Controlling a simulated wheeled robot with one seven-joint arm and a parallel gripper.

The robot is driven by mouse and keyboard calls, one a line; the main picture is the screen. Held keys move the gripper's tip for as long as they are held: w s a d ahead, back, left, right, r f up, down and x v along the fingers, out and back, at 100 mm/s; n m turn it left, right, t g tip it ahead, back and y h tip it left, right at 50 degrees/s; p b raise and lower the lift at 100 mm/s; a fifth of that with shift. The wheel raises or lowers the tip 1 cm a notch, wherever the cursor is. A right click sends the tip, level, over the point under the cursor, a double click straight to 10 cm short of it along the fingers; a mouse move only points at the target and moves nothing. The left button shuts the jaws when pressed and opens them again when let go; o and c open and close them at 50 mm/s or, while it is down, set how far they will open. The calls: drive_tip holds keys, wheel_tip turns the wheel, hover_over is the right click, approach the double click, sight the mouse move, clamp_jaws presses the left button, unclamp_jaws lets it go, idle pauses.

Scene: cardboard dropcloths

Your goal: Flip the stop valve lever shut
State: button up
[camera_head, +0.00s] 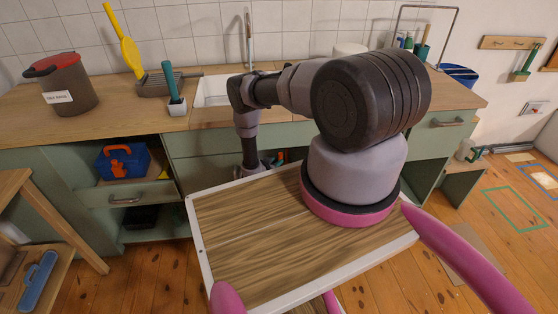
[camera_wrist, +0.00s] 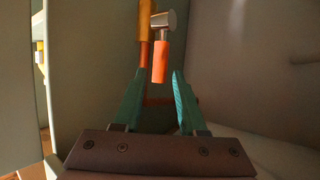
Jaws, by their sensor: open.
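In the wrist view, the stop valve shows a silver cylindrical body (camera_wrist: 165,20) with an orange lever (camera_wrist: 160,62) hanging down from it in the picture. The valve sits beside an upright pipe (camera_wrist: 145,22), yellow-orange above and copper below. My gripper (camera_wrist: 160,82) is open, with its two teal fingers apart below the valve. The lever's lower end lies near the gap between the fingertips, and I see no clear contact. In the head view, my arm reaches down into the cabinet under the sink. The valve and fingertips cannot be made out there.
Pale cabinet walls enclose the valve closely, with a panel (camera_wrist: 90,60) on the left and a wall (camera_wrist: 250,60) on the right. The sink (camera_head: 212,91) is above in the worktop (camera_head: 130,128).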

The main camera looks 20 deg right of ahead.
sight(280, 158)
drive_tip(key=shift+x, duration=1.7)
clamp_jaws()
